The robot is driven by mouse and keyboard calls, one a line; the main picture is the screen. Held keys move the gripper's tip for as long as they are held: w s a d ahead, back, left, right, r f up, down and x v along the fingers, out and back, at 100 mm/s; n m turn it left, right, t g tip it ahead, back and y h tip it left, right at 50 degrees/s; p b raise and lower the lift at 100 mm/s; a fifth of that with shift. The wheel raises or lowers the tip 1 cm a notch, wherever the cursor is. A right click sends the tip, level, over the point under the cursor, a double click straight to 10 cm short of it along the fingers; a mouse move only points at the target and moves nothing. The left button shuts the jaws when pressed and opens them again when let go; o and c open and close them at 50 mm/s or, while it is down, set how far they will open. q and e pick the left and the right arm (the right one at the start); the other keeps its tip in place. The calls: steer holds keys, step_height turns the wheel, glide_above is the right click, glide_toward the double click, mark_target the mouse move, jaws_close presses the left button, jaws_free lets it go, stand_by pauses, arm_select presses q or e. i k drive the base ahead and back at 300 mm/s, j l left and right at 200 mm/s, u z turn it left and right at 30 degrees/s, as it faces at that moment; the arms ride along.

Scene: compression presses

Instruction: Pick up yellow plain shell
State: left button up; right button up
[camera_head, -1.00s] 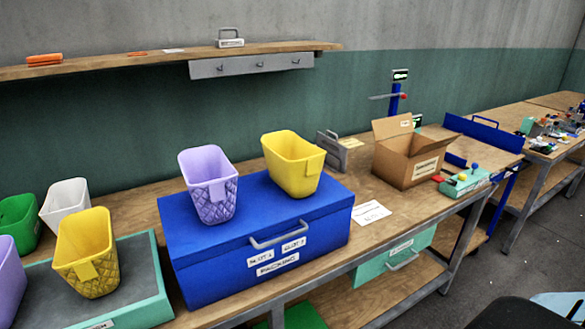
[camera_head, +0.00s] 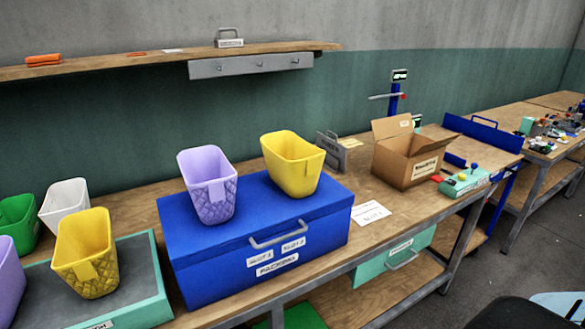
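Two yellow shells show in the head view. The plain yellow shell (camera_head: 293,172), smooth-sided with a tab on its front, stands upright on the right of the blue box's lid. The other yellow shell (camera_head: 85,262) has a quilted pattern and stands on the green-edged tray at the left. A lilac quilted shell (camera_head: 207,200) stands on the blue box, to the left of the plain yellow one and apart from it. Neither gripper is in view.
The blue box (camera_head: 215,270) has a front handle and labels. A white shell (camera_head: 65,203), a green shell (camera_head: 18,222) and a lilac shell (camera_head: 8,285) stand at the left. An open cardboard box (camera_head: 395,165) is to the right. A shelf (camera_head: 120,66) runs above.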

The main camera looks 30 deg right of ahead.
mark_target(295, 165)
steer(key=l+z, duration=0.2)
steer(key=l, duration=0.2)
steer(key=i+l+z, duration=0.2)
steer(key=l, duration=0.2)
steer(key=l+z, duration=0.2)
steer(key=l, duration=0.2)
steer(key=i+l+z, duration=0.1)
steer(key=l+z, duration=0.15)
steer(key=i+l+z, duration=0.2)
steer(key=l, duration=0.25)
steer(key=k, duration=0.05)
